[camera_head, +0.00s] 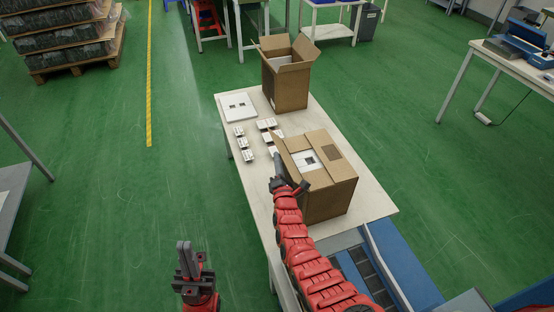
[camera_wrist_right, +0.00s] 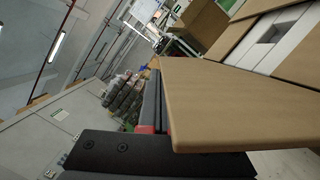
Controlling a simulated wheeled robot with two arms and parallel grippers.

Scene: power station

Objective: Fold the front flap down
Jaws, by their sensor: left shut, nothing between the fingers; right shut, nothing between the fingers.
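An open cardboard box (camera_head: 330,195) stands near the table's front end, with a white item (camera_head: 306,160) showing in its top opening. The flap on its left side (camera_head: 284,154) stands up, tilted outward; the flaps at its far and near sides look folded inward. That raised flap fills the middle of the right wrist view (camera_wrist_right: 235,105). My right gripper (camera_head: 277,160) is shut and empty at the outer left side of this flap; its dark fingers lie along the flap's edge, and I cannot tell whether they touch. My left gripper (camera_head: 184,248) is shut and empty, off the table's left side.
A second open box (camera_head: 286,80) stands at the table's far end. A white panel (camera_head: 239,108) and several small white parts (camera_head: 241,140) lie on the table's left side. My right arm crosses the table's near end. A blue-edged conveyor-like unit (camera_head: 400,265) is at the near right.

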